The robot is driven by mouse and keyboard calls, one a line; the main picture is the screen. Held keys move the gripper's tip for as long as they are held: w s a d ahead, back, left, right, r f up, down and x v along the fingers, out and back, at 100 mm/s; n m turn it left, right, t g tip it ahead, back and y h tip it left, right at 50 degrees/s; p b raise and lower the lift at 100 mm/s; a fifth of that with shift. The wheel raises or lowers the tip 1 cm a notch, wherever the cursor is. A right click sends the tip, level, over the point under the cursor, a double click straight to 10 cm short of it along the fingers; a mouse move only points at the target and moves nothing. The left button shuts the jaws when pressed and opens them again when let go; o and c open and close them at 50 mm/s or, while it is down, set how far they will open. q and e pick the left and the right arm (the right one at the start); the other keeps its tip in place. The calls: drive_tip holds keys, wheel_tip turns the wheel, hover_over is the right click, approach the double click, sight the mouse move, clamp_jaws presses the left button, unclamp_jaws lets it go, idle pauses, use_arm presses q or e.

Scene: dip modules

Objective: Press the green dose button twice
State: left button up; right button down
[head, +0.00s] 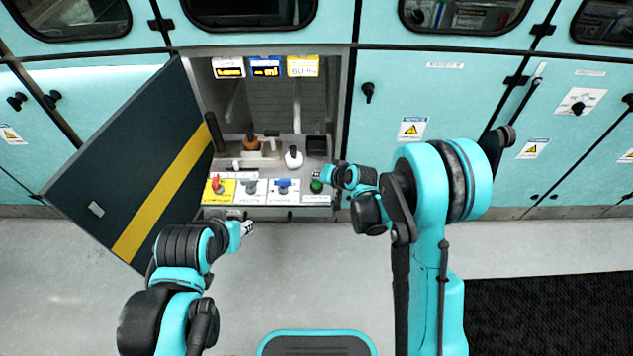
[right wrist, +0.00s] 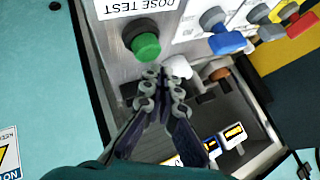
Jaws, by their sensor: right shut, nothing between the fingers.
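The round green dose button (head: 316,187) sits at the right end of the front row on the open cabinet's control panel. In the right wrist view the green button (right wrist: 146,47) stands out of a dark collar beside a white label reading "DOSE TEST" (right wrist: 140,4). My right gripper (head: 325,172) is shut and empty, just behind the button in the head view. In the right wrist view its closed fingertips (right wrist: 160,74) appear just below the button; I cannot tell whether they touch it. My left gripper (head: 248,227) is in front of the panel, too small to judge its jaws.
A red knob (head: 217,184), a grey knob (head: 251,187) and a blue knob (head: 283,184) share the button's row. Levers (head: 293,157) stand behind. The dark cabinet door (head: 115,170) hangs open at left. Lit displays (head: 266,66) are above. The floor in front is clear.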

sight(318, 183)
idle(0.7)
drive_tip(key=shift+f+b, duration=0.4)
drive_tip(key=shift+b, duration=0.1)
drive_tip(key=shift+f+b, duration=0.5)
drive_tip(key=shift+f, duration=0.15)
idle(0.6)
drive_tip(key=shift+r, duration=0.15)
drive_tip(key=shift+r+p, duration=0.65)
drive_tip(key=shift+r, duration=0.3)
drive_tip(key=shift+r+p, duration=1.7)
drive_tip(key=shift+r, duration=0.8)
